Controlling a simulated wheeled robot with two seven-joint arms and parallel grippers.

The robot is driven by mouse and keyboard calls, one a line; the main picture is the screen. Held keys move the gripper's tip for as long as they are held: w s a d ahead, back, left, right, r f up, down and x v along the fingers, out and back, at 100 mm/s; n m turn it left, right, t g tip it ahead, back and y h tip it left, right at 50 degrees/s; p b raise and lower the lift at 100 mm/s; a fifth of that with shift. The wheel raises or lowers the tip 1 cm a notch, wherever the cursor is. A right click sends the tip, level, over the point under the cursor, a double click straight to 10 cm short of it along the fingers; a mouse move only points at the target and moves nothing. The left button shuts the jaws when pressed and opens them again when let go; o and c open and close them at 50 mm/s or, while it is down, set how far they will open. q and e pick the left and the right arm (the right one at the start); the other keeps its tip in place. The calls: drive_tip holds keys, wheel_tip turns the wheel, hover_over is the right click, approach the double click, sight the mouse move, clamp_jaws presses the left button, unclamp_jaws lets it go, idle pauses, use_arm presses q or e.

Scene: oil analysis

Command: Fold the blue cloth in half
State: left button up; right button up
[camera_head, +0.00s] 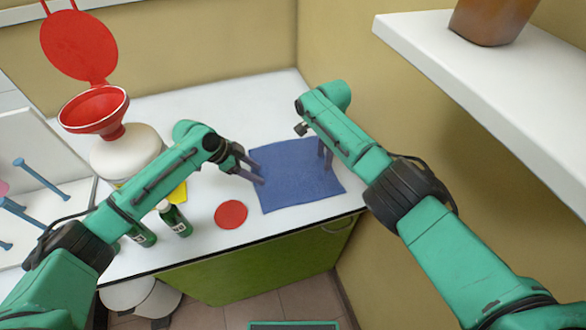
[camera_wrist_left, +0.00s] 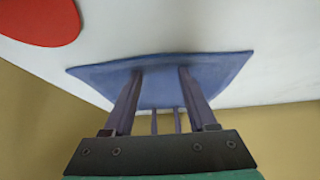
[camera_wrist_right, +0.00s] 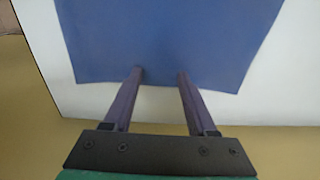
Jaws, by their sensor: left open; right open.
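The blue cloth (camera_head: 296,180) lies spread flat on the white table near its front right corner. My left gripper (camera_head: 258,173) is open at the cloth's left edge. In the left wrist view its fingertips (camera_wrist_left: 160,70) reach over the cloth (camera_wrist_left: 200,66). My right gripper (camera_head: 324,158) is open over the cloth's right part, near the far edge. In the right wrist view its fingertips (camera_wrist_right: 160,74) overlap one edge of the cloth (camera_wrist_right: 165,35). Neither gripper visibly holds the cloth. Whether the fingertips touch it I cannot tell.
A red disc (camera_head: 231,214) lies left of the cloth. Green bottles (camera_head: 175,220) and a white container with a red funnel (camera_head: 95,110) stand further left. A white shelf (camera_head: 480,75) juts out at upper right. The table behind the cloth is clear.

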use_arm(q)
drive_tip(key=shift+w+f, duration=0.1)
drive_tip(key=shift+f, duration=0.05)
use_arm(e)
drive_tip(key=shift+w+f, duration=0.1)
use_arm(q)
drive_tip(key=shift+s, duration=0.25)
use_arm(e)
drive_tip(key=shift+s, duration=0.25)
use_arm(q)
drive_tip(key=shift+s+f+b, duration=0.1)
drive_tip(key=shift+f+b, duration=0.05)
drive_tip(key=shift+b, duration=0.25)
use_arm(e)
drive_tip(key=shift+s+f, duration=0.1)
drive_tip(key=shift+f, duration=0.05)
use_arm(q)
clamp_jaws()
use_arm(e)
clamp_jaws()
